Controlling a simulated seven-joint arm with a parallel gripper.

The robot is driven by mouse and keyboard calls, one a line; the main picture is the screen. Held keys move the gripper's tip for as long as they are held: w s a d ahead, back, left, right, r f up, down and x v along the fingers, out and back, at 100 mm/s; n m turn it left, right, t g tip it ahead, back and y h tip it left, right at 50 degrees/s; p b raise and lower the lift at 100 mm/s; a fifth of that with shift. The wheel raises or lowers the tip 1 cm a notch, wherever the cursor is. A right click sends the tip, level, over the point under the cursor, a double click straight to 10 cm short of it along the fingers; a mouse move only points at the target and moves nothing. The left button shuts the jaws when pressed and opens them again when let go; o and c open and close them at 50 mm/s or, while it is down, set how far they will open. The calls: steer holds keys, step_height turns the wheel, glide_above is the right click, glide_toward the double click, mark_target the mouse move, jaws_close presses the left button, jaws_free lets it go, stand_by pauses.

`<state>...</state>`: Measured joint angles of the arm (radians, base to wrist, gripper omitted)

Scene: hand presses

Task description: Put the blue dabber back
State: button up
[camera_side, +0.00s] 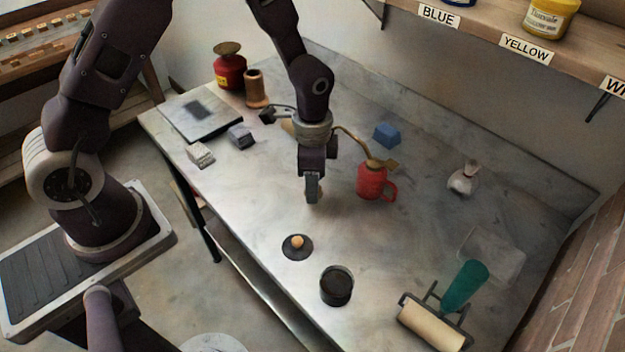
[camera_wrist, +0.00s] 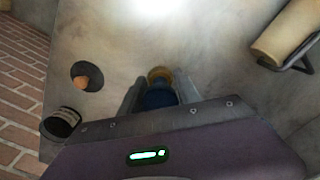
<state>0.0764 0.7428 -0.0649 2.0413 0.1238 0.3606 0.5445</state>
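My gripper (camera_side: 313,193) points straight down over the middle of the metal table. In the wrist view its two fingers (camera_wrist: 159,93) stand on either side of a blue thing (camera_wrist: 158,97) with a tan round end (camera_wrist: 160,74), which looks like the blue dabber. The blue part fills the gap between the fingers, but whether they press on it is not clear. In the side view the dabber is mostly hidden behind the near finger; only a bit of tan shows. A dark open pot (camera_side: 337,287) and a dark disc with an orange knob (camera_side: 297,244) stand nearer the front.
A roller with a green handle (camera_side: 462,288) lies front right. A shelf (camera_side: 480,22) with labelled jars hangs above. Bare table lies between my gripper and the disc.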

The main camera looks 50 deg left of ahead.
steer(key=shift+o, duration=1.3)
step_height(320, 180, up, 13)
steer(key=shift+f, duration=0.15)
steer(key=s+a+r+n+t, duration=0.2)
steer(key=s+a+r+n, duration=0.1)
steer(key=s+r, duration=0.55)
steer(key=s+a+r+n+t, duration=0.1)
steer(key=s+r+n+t, duration=0.2)
steer(key=s, duration=0.8)
step_height(320, 180, up, 2)
steer(key=n, duration=0.3)
steer(key=shift+s+a+t, duration=0.15)
steer(key=shift+t, duration=0.15)
